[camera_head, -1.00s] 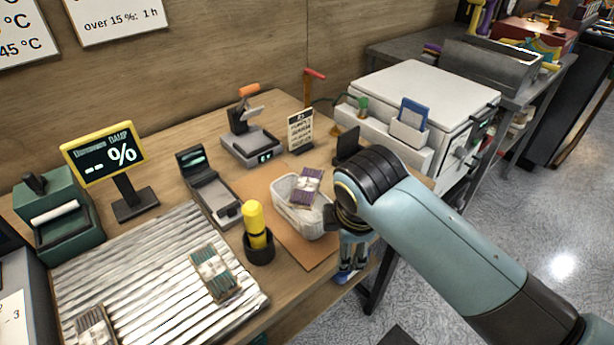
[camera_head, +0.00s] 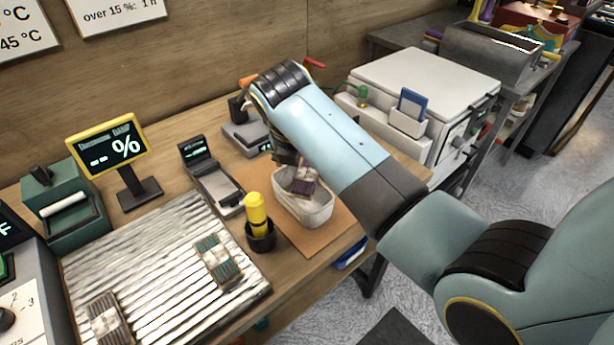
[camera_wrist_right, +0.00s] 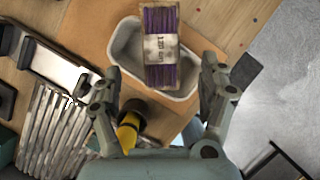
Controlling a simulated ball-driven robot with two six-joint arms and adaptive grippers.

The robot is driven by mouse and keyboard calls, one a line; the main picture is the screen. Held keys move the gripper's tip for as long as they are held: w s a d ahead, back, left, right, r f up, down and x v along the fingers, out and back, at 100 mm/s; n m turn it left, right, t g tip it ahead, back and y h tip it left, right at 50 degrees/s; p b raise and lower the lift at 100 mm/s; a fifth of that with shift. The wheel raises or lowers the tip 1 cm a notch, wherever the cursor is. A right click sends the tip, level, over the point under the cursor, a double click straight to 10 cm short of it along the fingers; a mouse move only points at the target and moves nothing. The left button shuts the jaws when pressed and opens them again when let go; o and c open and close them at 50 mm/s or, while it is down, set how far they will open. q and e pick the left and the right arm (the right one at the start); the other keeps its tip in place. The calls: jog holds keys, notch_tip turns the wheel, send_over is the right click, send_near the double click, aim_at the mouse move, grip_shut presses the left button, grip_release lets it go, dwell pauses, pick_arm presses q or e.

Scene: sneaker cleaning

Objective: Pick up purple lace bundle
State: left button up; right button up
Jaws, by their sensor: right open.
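The purple lace bundle (camera_head: 305,186), with a pale printed paper band, rests tilted in a white tub (camera_head: 317,217) on a brown mat. In the head view my right arm covers most of this gripper and part of the bundle. My left gripper is not in view.
A yellow-topped bottle in a black cup (camera_head: 259,238) stands just left of the tub. A ribbed metal tray (camera_head: 150,255) holds two other lace bundles. A slim scale-like device (camera_head: 214,187) and a white box machine (camera_head: 430,80) stand nearby.

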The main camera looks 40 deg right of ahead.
aim_at(307, 174)
jog(key=x, duration=0.5)
jog(key=shift+w+d+f, duration=0.15)
jog(key=shift+d+f, duration=0.1)
jog(key=shift+d, duration=0.1)
jog(key=c, duration=1.2)
jog(key=shift+c, duration=0.2)
jog(key=shift+r, duration=0.1)
jog(key=shift+r, duration=0.3)
jog(key=r, duration=0.3)
jog(key=shift+s+d+r, duration=0.15)
jog(key=shift+s+r, duration=0.15)
jog(key=shift+r, duration=0.05)
jog(key=s+d+r, duration=0.5)
jog(key=s+r, duration=0.1)
jog(key=s, duration=0.3)
jog(key=shift+s+r, duration=0.3)
jog(key=shift+s, duration=0.1)
